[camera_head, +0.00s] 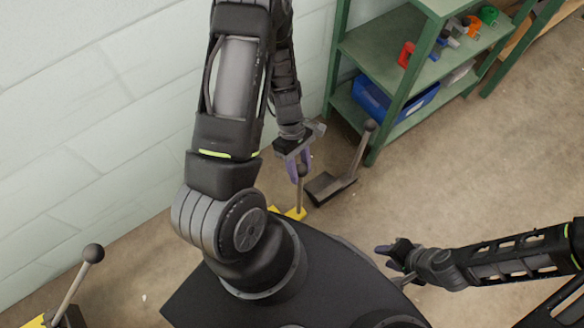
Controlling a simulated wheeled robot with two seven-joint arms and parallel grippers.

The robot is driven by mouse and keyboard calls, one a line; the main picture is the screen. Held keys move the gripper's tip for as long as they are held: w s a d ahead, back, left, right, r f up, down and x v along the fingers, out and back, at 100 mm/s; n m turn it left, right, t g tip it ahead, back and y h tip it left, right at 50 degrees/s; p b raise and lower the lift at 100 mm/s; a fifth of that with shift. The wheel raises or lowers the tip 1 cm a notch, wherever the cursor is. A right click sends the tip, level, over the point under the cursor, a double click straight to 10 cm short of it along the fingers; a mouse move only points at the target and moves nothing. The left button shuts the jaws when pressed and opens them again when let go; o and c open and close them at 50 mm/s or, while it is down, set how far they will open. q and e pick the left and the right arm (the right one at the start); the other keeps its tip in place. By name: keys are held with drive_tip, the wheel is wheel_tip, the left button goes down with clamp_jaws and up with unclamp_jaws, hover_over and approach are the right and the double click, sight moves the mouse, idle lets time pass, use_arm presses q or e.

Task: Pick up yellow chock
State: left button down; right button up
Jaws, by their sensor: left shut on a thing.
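A yellow chock (295,212) sits on the floor just beyond my dark base, partly hidden behind it. Its upright handle ends in a dark ball. My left gripper (300,168) reaches down over it, with its purple-grey fingers shut on the handle near the ball. A second yellow chock (37,321) shows at the bottom left corner, with a tilted rod and dark ball. My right gripper (388,256) is at the right of my base, away from the chocks. Its finger gap is too small to make out.
A green shelf (388,78) with a blue bin (372,98) and small coloured parts stands behind. A pale block wall (100,120) runs along the left. The floor (450,170) at right is clear.

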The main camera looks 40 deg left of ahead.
use_arm(q)
wheel_tip(320, 180, up, 10)
drive_tip(key=p, duration=0.3)
drive_tip(key=shift+s+f, duration=0.1)
drive_tip(key=shift+f, duration=0.05)
idle(0.5)
